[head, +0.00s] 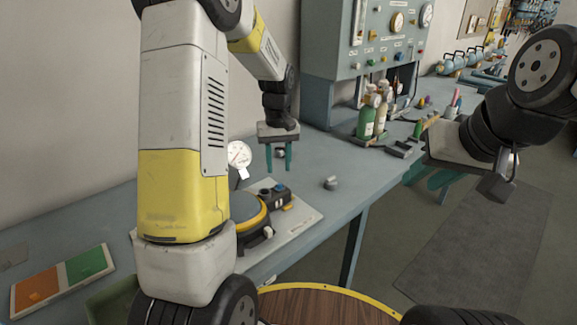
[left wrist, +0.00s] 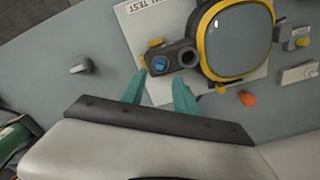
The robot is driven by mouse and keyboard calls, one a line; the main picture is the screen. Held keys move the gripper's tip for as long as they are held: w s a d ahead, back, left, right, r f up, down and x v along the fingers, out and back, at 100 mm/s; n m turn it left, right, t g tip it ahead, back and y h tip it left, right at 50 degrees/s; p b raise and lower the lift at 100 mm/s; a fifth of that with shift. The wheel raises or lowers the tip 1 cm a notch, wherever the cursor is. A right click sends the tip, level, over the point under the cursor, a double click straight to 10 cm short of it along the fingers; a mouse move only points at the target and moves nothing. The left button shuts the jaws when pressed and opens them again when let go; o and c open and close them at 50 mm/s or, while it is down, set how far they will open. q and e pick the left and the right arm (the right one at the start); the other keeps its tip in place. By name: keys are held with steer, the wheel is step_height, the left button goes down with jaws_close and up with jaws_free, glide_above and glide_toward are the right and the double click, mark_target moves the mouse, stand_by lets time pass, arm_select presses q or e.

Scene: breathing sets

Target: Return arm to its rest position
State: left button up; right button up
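My left gripper (head: 279,158) hangs above the bench, between the round yellow-rimmed test device and the wall. Its two teal fingers are apart, with nothing held between them. In the left wrist view the gripper (left wrist: 158,88) also shows open and empty, with the device's blue-topped fitting (left wrist: 160,64) beyond the fingertips. My right gripper (head: 428,178) is at the right, over the floor beyond the bench edge. Its teal fingers look spread and empty, partly hidden by its own wrist.
The test device (head: 247,212) sits on a white plate on the bench (head: 345,165). A small grey knob (head: 331,183) lies loose to its right. Green and cream bottles (head: 367,118) stand by the gauge cabinet (head: 340,50). An orange-and-green board (head: 62,279) lies at left.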

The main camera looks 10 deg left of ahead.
arm_select(q)
steer(key=shift+r, duration=1.1)
steer(key=shift+r, duration=0.1)
steer(key=s+r+m+t+h, duration=0.1)
steer(key=s+r+m+t, duration=0.15)
steer(key=s+r, duration=0.8)
steer(key=s+d+r+m+t, duration=0.1)
steer(key=s+t, duration=0.1)
steer(key=s, duration=0.5)
steer(key=s+d+r+m+t+h, duration=0.1)
steer(key=s+r, duration=0.1)
steer(key=s, duration=0.5)
steer(key=shift+d+r+t, duration=0.2)
steer(key=shift+t, duration=0.15)
